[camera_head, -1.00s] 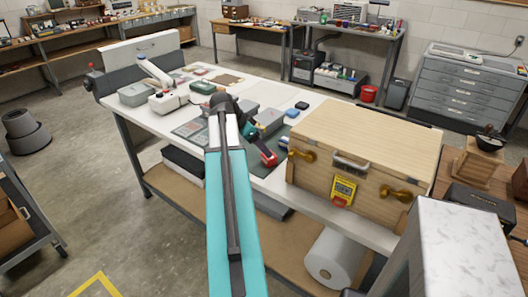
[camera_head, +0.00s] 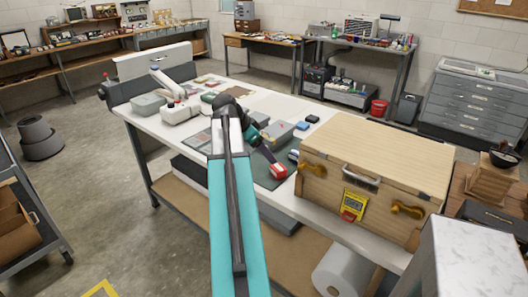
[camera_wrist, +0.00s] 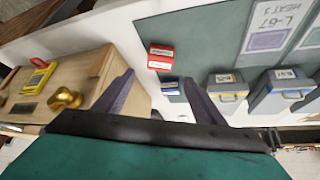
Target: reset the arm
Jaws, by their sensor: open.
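My gripper (camera_wrist: 160,98) is open in the wrist view, with two dark fingers spread apart and nothing between them. In the head view my gripper (camera_head: 264,154) is partly hidden behind my teal arm, over the workbench (camera_head: 340,222). A small red box (camera_wrist: 160,57) with a white label lies on the green mat (camera_wrist: 200,30), just beyond the fingertips in the picture. The red box (camera_head: 278,172) also shows in the head view. I cannot tell the exact gap between it and the fingers.
A wooden case (camera_head: 385,155) with brass catches and a yellow device (camera_head: 353,206) stands right of my gripper. Grey boxes (camera_wrist: 281,92) and a blue box (camera_wrist: 169,87) are close by. Open floor (camera_head: 90,200) lies to the left.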

